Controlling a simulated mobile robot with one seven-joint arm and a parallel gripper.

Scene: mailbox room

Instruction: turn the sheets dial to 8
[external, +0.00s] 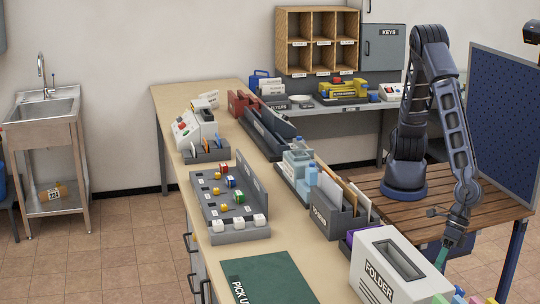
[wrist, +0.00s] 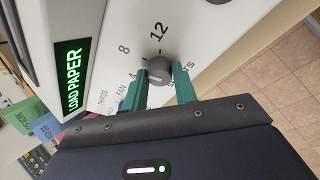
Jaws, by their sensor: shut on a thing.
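The sheets dial (wrist: 160,67) is a round grey knob on a white panel in the wrist view. The numbers 4, 8 and 12 are printed around it, with partly covered lettering ending in "TS" beside it. My gripper (wrist: 162,78) has its teal fingers on either side of the knob, shut on it. I cannot tell which number the knob points at. In the external view my gripper (external: 444,256) reaches down beside the white machine (external: 378,272) labelled FOLDER; the dial is hidden there.
A green LOAD PAPER display (wrist: 70,75) is beside the dial. In the external view, a sorter (external: 340,214) with folders stands behind the machine, and a green mat (external: 268,280) lies left of it. Coloured items (external: 470,297) lie at the bottom right.

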